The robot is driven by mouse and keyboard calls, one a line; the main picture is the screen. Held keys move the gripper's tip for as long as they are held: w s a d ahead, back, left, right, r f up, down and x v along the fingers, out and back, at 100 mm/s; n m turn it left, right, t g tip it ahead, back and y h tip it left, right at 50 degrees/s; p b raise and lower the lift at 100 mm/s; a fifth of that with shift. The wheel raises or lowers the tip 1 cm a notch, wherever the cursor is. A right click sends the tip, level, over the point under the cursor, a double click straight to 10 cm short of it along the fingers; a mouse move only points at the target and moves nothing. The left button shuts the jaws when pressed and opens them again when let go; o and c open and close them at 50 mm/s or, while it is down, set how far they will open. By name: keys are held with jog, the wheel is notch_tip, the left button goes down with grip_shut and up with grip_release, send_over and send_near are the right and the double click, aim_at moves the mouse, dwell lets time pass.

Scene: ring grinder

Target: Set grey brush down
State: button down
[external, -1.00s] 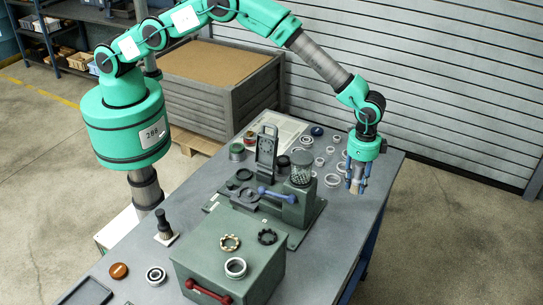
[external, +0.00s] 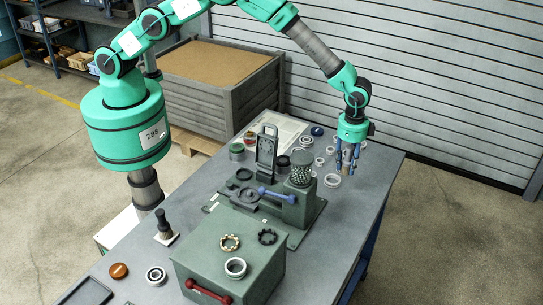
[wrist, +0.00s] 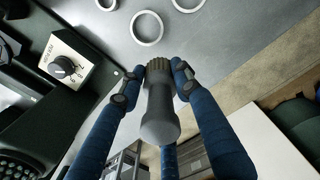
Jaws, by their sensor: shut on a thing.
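The grey brush (wrist: 160,112) is in my gripper, its thick grey handle toward the wrist camera and its short brownish bristles facing the table top. My gripper (external: 347,162) has blue fingers and is shut around the brush. In the external view the brush (external: 347,157) shows only as a small brownish-grey piece between the fingers, near the table's far right part. I cannot tell whether its bristles touch the table (external: 345,215).
Several pale rings lie just left of my gripper; one ring (wrist: 147,28) shows ahead of the brush. The grinder (external: 298,205) stands left of it. A dark brush (external: 164,226) stands on a white pad at the front left. The right table strip looks clear.

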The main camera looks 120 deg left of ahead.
jog(key=s+a+f, duration=0.1)
jog(key=s+a, duration=0.8)
jog(key=s, duration=0.3)
jog(key=shift+m, duration=0.8)
jog(key=s+a+f, duration=0.1)
jog(key=s+a, duration=0.1)
jog(key=s, duration=0.9)
jog(key=s+a+b, duration=0.1)
jog(key=s+a, duration=0.1)
jog(key=s, duration=0.9)
jog(key=s+a+f+b, duration=0.1)
jog(key=s+a, duration=0.1)
jog(key=s, duration=1)
jog(key=shift+a+f, duration=0.35)
jog(key=shift+a, duration=0.05)
jog(key=shift+w, duration=0.1)
jog(key=w+a, duration=0.3)
jog(key=w, duration=0.1)
jog(key=w+a+f, duration=0.1)
jog(key=w+a, duration=0.2)
jog(key=w, duration=0.1)
jog(key=w+a+p, duration=0.1)
jog(key=w+a, duration=0.3)
jog(key=shift+w+f, duration=0.2)
jog(key=shift+f, duration=0.1)
jog(key=shift+f, duration=1.75)
jog(key=shift+f, duration=0.15)
